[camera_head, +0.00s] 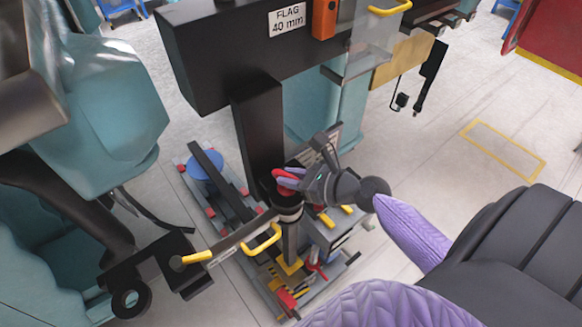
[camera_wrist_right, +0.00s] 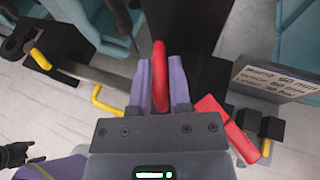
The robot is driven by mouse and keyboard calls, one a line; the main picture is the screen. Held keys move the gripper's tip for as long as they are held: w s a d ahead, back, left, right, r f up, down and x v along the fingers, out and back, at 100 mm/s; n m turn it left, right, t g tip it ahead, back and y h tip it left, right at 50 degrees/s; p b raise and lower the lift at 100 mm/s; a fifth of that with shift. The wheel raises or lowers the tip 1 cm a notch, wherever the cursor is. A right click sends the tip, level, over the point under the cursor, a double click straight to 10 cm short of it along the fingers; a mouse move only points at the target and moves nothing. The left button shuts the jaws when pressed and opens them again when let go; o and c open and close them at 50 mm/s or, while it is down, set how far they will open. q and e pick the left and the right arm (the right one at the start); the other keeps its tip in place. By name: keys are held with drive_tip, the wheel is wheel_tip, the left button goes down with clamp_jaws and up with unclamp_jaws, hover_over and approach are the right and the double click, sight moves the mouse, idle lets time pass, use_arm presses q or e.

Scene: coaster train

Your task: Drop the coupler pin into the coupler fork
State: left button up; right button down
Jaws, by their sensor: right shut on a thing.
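My right gripper (camera_head: 292,180) is shut on a red loop-shaped handle, which I take to be the coupler pin (camera_head: 283,184). In the right wrist view the red handle (camera_wrist_right: 160,75) stands between the two purple fingers (camera_wrist_right: 160,85). The pin's shank is hidden. The gripper is over a dark round coupling part (camera_head: 288,207) at the foot of the black column; I cannot tell whether this is the coupler fork or whether the pin touches it. My left gripper cannot be made out.
A black column (camera_head: 258,125) stands right behind the gripper, under a beam labelled "FLAG 40 mm" (camera_head: 215,55). A bar with yellow handles (camera_head: 262,240) runs left to a black ringed coupling (camera_head: 150,280).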

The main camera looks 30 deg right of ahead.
drive_tip(key=shift+c, duration=2.4)
unclamp_jaws()
drive_tip(key=v, duration=1)
